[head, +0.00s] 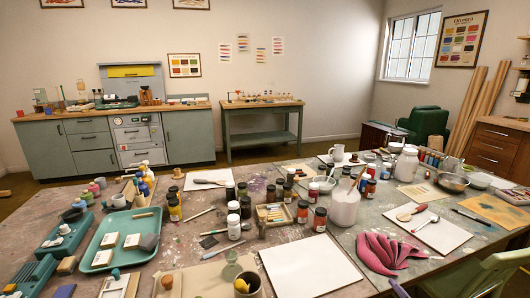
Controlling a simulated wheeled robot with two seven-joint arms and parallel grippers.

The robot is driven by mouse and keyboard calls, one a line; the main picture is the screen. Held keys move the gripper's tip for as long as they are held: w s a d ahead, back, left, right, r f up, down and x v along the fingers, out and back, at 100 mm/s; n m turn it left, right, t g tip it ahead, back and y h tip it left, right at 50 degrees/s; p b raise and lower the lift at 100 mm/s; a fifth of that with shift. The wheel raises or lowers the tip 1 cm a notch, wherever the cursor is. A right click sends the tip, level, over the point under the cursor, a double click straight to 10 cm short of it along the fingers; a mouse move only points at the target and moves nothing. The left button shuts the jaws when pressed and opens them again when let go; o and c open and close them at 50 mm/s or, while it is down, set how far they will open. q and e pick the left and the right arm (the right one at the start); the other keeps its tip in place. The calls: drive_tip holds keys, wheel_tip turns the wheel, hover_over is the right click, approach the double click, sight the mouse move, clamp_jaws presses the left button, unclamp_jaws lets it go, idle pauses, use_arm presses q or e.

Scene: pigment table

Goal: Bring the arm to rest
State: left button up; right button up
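Neither of my grippers shows in the head view, and I cannot make out any part of my arms. The paint-stained work table (195,228) fills the lower part of the view. On it are a green tray (107,257) holding small pale blocks and a dark one, a large white sheet (306,262), and a crumpled pink cloth (383,252). A white sheet (428,231) at the right carries a spoon and a wooden-looking tool. Whether anything is held is hidden from this view.
Many paint jars stand mid-table, with a white tub (345,207) among them. A metal bowl (453,182) sits at the back right. A green chair (478,275) is at the front right. Cabinets (188,136) and a side table (262,122) line the back wall, with open floor before them.

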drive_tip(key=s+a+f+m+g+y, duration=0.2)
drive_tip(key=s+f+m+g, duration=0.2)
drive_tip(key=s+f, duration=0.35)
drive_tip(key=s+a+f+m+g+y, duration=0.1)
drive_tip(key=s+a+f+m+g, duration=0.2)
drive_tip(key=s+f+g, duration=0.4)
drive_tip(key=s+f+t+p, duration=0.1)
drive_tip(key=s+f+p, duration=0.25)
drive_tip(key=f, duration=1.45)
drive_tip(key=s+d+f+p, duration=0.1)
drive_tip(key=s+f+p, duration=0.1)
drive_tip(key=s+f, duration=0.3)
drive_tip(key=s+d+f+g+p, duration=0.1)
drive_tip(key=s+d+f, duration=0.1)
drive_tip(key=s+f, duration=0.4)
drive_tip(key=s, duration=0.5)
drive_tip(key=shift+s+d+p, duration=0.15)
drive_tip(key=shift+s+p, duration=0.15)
drive_tip(key=shift+p, duration=0.05)
